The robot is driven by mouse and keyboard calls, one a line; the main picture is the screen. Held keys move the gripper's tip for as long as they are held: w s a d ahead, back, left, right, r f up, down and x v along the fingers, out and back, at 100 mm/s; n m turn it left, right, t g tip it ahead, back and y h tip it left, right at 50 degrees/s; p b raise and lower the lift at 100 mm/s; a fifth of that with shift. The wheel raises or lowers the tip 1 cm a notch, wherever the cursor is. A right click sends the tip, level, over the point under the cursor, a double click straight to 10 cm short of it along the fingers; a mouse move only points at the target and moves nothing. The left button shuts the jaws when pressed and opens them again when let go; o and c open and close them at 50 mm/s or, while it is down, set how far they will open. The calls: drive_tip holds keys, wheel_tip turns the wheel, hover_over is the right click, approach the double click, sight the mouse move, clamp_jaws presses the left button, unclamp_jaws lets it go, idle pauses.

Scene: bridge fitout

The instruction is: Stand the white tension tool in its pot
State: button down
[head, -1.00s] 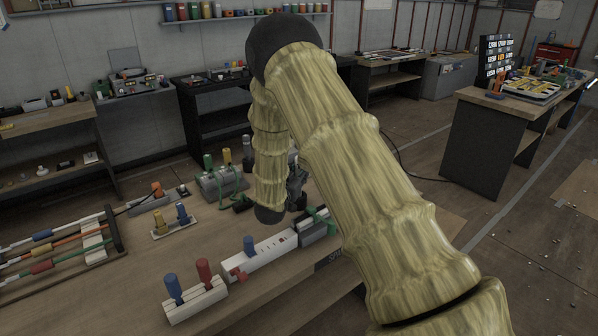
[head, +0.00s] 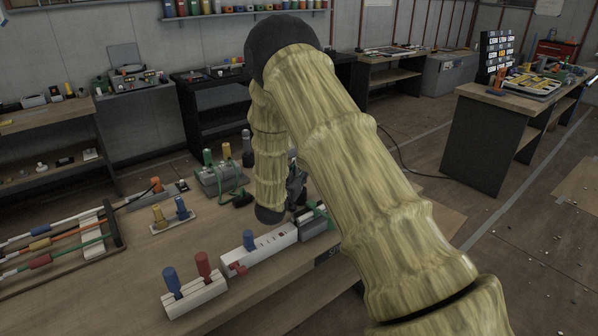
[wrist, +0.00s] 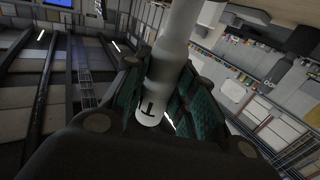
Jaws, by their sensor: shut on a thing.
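The white tension tool (wrist: 178,32) shows large in the wrist view, a thick white shaft with a wider collar and a dark mark on its near end. My gripper (wrist: 162,88) is shut on it, with green ribbed finger pads on both sides of the tool. Its far end runs out of the top of the picture. In the head view my gripper (head: 296,188) is mostly hidden behind my arm, above the far right part of the bench, and I cannot make out the tool there. I cannot pick out the pot in either view.
On the bench (head: 130,275) stand a white block with blue and red handles (head: 194,296), a long white strip (head: 262,248), a grey unit with green handles (head: 219,178) and a cable rack (head: 60,250). The bench's front left is bare.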

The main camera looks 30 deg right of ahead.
drive_tip(key=shift+f+b, duration=0.45)
drive_tip(key=shift+f, duration=0.3)
drive_tip(key=c, duration=1.1)
unclamp_jaws()
drive_tip(key=shift+r, duration=0.15)
wheel_tip(320, 180, up, 10)
drive_tip(key=shift+f, duration=0.15)
